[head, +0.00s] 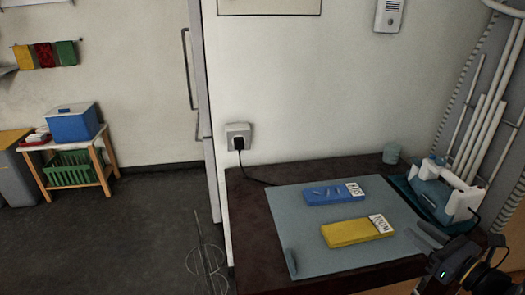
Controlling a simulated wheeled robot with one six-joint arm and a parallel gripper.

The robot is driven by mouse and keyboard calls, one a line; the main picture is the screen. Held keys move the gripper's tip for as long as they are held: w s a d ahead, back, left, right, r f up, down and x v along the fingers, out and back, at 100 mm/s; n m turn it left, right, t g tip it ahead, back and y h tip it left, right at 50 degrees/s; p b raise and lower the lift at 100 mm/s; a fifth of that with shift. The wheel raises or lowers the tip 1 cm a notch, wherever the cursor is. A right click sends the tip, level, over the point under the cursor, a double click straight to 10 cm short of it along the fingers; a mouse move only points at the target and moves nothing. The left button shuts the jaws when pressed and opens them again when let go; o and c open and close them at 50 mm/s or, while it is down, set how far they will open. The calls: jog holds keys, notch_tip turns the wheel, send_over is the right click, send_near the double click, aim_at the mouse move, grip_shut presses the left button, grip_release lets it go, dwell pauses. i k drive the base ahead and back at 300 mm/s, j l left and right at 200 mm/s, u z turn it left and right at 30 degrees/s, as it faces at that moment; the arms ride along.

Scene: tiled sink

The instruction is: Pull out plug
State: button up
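A black plug (239,144) sits in a white wall socket (232,130) above the back left corner of the dark table. Its black cord (258,181) hangs down and runs onto the table. My gripper (413,227) is at the lower right, over the right side of the table. Its two grey fingers point up and left with a gap between them, and nothing shows between them. It is far to the right of the plug and apart from it.
A grey mat (290,221) on the dark table (249,245) holds a blue block (322,197) and a yellow block (345,236). A white device (455,194) in a teal tray and a small cup (391,153) stand at the right. The wall before the socket looks clear.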

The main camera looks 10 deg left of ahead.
aim_at(238, 142)
jog(key=k+j, duration=0.1)
jog(key=j, duration=0.25)
jog(key=k+j+z, duration=0.1)
jog(key=j, duration=0.25)
jog(key=k+j, duration=0.1)
jog(key=j, duration=0.25)
jog(key=k+j, duration=0.15)
jog(key=j, duration=0.2)
jog(key=k+j+z, duration=0.1)
jog(key=j, duration=0.25)
jog(key=k+j, duration=0.15)
jog(key=j, duration=0.2)
jog(key=i+j, duration=0.2)
jog(key=i+j+z, duration=0.15)
jog(key=j, duration=0.3)
jog(key=i+j, duration=0.2)
jog(key=i+j+z, duration=0.1)
jog(key=j, duration=0.35)
jog(key=i+z, duration=0.1)
jog(key=i, duration=0.8)
